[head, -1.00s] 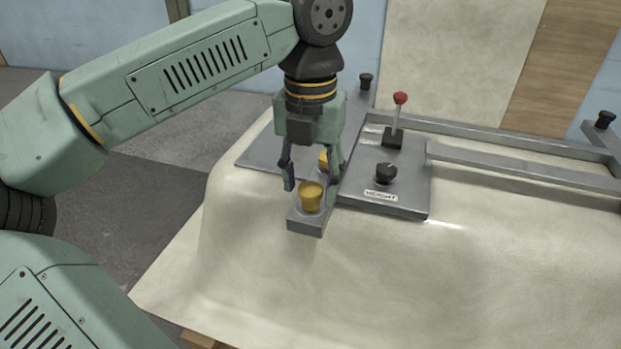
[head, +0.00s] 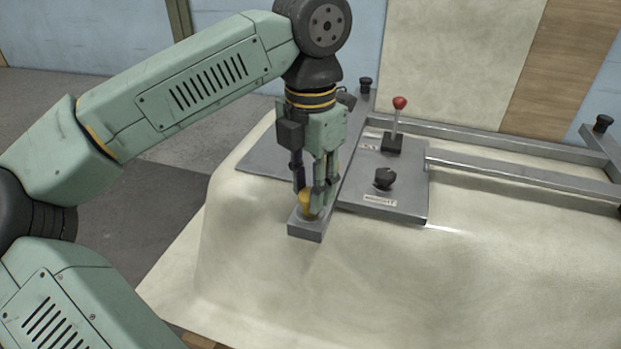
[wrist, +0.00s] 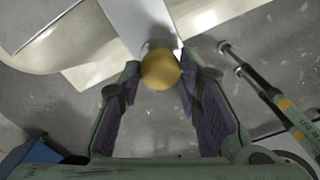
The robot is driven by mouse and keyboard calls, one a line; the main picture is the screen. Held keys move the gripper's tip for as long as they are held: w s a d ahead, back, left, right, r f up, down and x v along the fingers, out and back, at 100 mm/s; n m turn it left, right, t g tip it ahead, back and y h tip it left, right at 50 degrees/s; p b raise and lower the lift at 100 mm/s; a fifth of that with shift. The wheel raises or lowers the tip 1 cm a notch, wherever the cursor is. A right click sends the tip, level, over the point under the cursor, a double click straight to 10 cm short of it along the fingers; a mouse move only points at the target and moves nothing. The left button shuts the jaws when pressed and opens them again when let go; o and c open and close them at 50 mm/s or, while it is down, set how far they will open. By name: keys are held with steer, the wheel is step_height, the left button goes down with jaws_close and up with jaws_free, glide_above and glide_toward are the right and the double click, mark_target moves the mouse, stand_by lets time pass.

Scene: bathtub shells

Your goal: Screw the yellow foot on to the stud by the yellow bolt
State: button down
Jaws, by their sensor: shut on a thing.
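The yellow foot (head: 306,205) is at the near end of the narrow grey bar (head: 308,233), which overhangs the cream tub shell. My gripper (head: 312,198) points down over it, with its fingers around the foot, and is shut on it. In the wrist view the foot is a round yellow top (wrist: 160,69) between the fingertips, with the pale bar beyond it. The fingers hide much of the foot in the head view, so its fit on a stud cannot be seen. The yellow bolt cannot be made out now.
A grey plate with a black knob (head: 384,179) and a red-topped lever (head: 399,103) lies just right of my gripper. Grey rails (head: 520,169) run right across the cream shell (head: 430,285). Open floor (head: 140,200) is on the left.

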steer(key=m, duration=0.3)
steer(key=shift+m, duration=0.3)
steer(key=m, duration=0.4)
steer(key=c, duration=1.1)
jaws_free()
steer(key=shift+c, duration=0.7)
